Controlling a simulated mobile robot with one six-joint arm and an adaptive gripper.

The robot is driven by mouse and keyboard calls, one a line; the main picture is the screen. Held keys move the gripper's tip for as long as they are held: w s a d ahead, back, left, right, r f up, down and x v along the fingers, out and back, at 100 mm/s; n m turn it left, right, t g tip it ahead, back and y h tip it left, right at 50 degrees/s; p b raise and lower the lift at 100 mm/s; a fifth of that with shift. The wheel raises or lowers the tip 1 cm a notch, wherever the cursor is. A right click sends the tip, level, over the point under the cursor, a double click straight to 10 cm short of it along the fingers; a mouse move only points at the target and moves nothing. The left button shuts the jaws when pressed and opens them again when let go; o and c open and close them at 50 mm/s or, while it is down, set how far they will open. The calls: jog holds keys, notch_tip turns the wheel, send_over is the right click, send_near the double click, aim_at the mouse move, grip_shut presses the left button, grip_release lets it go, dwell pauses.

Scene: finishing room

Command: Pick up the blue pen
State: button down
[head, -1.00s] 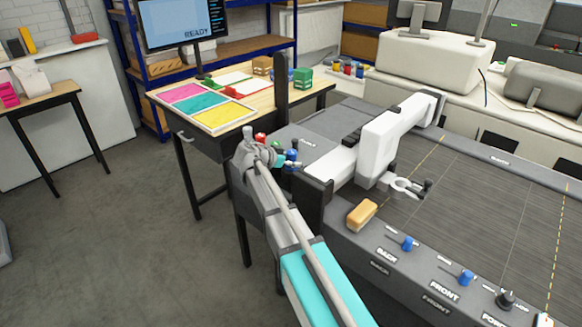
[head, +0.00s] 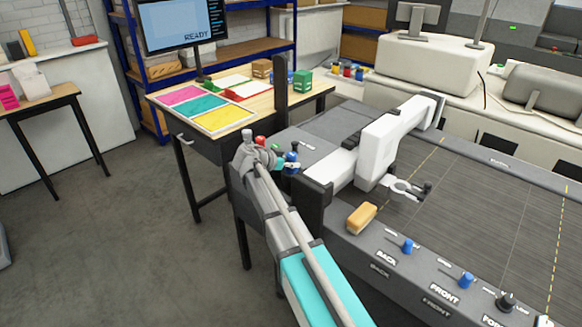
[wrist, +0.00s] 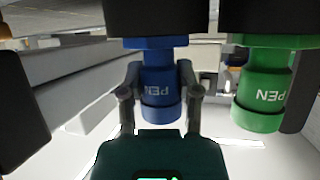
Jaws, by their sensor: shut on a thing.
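The blue pen (wrist: 158,85) is in the middle of the wrist view, its lettering upside down. My gripper (wrist: 160,97) has one finger on each side of it and is shut on it. The pen's upper end in that view meets a dark block, so I cannot tell whether it is clear of its holder. In the head view the blue pen (head: 293,157) shows small at the end of my arm, beside the dark machine edge, with my gripper (head: 283,164) partly hidden there.
A green pen (wrist: 262,90) stands close to the right of the blue one in the wrist view. A red cap (head: 260,140) shows near my wrist. The flatbed machine (head: 470,215) with a tan block (head: 361,217) lies right; a table with colour sheets (head: 207,98) stands behind.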

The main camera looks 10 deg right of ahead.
jog(key=shift+r, duration=0.1)
dwell(0.3)
notch_tip(320, 180, up, 10)
jog(key=p, duration=1)
